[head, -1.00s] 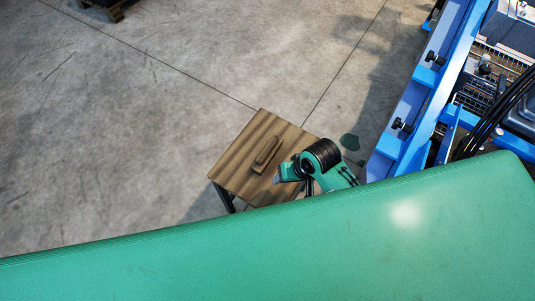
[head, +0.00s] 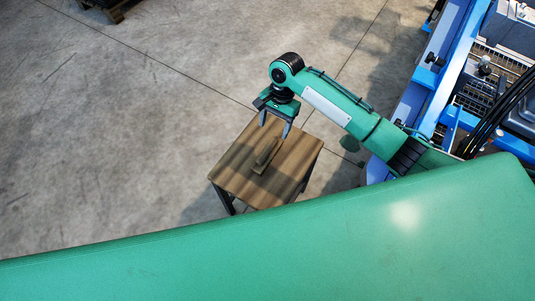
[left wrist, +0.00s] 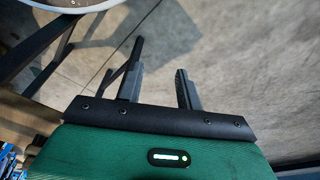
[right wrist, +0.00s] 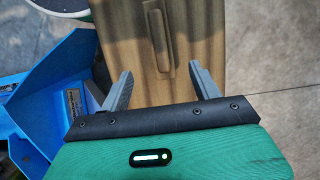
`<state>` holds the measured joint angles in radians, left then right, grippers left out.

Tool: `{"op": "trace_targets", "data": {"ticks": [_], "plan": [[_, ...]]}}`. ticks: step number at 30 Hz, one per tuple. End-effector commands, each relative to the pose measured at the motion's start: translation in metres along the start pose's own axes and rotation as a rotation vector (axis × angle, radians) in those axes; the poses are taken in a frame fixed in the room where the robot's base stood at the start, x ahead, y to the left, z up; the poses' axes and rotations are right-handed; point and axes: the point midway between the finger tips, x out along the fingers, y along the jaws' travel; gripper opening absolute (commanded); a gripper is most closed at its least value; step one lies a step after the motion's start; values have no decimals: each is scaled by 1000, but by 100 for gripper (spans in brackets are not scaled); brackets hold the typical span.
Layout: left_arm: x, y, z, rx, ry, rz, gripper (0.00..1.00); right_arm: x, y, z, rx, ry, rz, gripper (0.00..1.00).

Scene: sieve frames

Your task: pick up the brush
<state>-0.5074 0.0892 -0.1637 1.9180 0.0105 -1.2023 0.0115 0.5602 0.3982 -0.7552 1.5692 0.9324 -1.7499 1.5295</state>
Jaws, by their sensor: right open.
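The brush (head: 265,156), a long wooden block with a raised handle, lies on a small striped wooden table (head: 232,172). My right gripper (head: 274,129) is open and empty, above the far part of the table, its fingers pointing down. In the right wrist view the brush (right wrist: 158,38) lies ahead of the open fingers (right wrist: 160,68), roughly between their lines and apart from them. My left gripper (left wrist: 158,55) shows only in the left wrist view; its fingers are apart with nothing between them, over bare floor.
A blue metal frame (head: 440,85) with grey crates and cables stands right of the table. Concrete floor lies open to the left of the table. A wooden pallet (head: 110,8) is far off at the top left. A round-rimmed thing (left wrist: 75,4) tops the left wrist view.

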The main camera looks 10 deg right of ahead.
Motion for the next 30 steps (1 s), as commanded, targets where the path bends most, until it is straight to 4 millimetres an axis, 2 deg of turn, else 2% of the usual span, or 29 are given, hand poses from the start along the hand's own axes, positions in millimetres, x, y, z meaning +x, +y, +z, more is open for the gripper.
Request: {"op": "trace_targets", "data": {"ticks": [9, 13, 20, 26, 30], "plan": [[-16, 0, -8, 0, 24, 0, 36, 62, 0, 0, 3, -1, 3, 64], [-21, 0, -9, 0, 28, -1, 36, 76, 0, 0, 2, -1, 1, 64], [-25, 0, -11, 0, 35, -1, 36, 89, 0, 2, 0, 0, 1, 64], [-30, -1, -14, -1, 41, -2, 36, 118, 0, 7, 0, 0, 2, 64], [-44, -1, -19, -1, 61, -2, 36, 132, 0, 7, 0, 1, 1, 64]]}}
